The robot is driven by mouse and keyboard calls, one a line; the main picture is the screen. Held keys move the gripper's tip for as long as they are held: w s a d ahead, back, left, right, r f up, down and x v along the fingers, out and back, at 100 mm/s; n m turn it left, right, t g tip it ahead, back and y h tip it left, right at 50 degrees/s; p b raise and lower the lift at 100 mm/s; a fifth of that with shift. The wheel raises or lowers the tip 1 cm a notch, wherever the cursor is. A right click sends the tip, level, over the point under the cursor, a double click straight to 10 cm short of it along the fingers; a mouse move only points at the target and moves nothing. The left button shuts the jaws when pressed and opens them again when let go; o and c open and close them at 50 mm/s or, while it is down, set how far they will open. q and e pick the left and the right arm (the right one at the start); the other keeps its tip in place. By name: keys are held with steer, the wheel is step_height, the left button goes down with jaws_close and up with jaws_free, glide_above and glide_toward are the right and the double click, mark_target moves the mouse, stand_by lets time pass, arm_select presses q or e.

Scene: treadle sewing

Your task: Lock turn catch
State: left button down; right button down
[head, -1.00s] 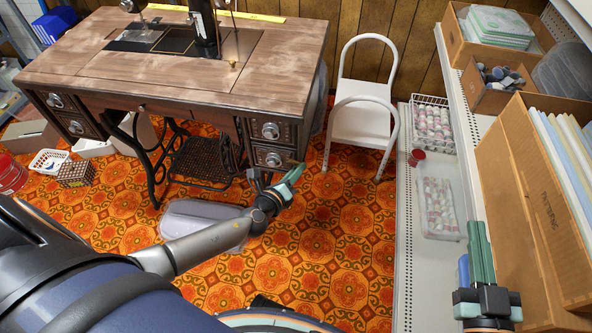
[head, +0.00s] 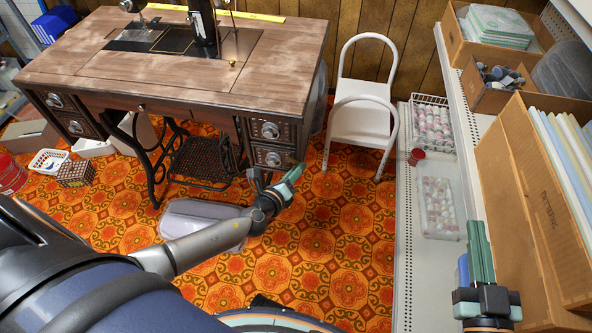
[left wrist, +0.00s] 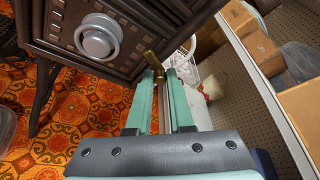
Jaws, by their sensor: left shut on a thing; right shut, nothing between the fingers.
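The turn catch (left wrist: 153,62) is a small brass piece at the lower edge of the dark carved drawer front (left wrist: 120,48), in the left wrist view. My left gripper (left wrist: 163,78) is shut on it, with the teal fingers reaching up to the brass. In the head view my left gripper (head: 294,174) is just right of the lower right drawer (head: 273,156) of the sewing table. The catch cannot be made out there. My right gripper (head: 478,238) is shut and empty, beside the shelf at the right, away from the table.
The wooden sewing table (head: 200,75) carries the machine. A white step chair (head: 360,120) stands right of it. A clear plastic bin (head: 200,222) lies on the orange floor under my left forearm. The shelf (head: 415,250) holds boxes and a basket of spools (head: 432,125).

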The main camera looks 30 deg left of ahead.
arm_select(q)
steer(key=shift+w+a+r, duration=0.1)
steer(key=shift+a+r, duration=0.05)
steer(key=shift+a, duration=0.05)
steer(key=c, duration=1.1)
jaws_free()
steer(key=shift+o, duration=1.4)
steer(key=shift+d, duration=0.15)
steer(key=p+v, duration=0.1)
steer(key=v, duration=1.1)
steer(key=shift+s+p, duration=0.35)
steer(key=shift+p, duration=0.05)
arm_select(e)
step_height(320, 180, down, 10)
steer(key=s+m+g+h, duration=0.1)
steer(key=s+g, duration=0.1)
steer(key=g, duration=0.2)
steer(key=shift+s+d+f+m+g+h, duration=0.15)
steer(key=shift+s+f+m+g+h, duration=0.05)
steer(key=shift+f+m+g+h, duration=0.1)
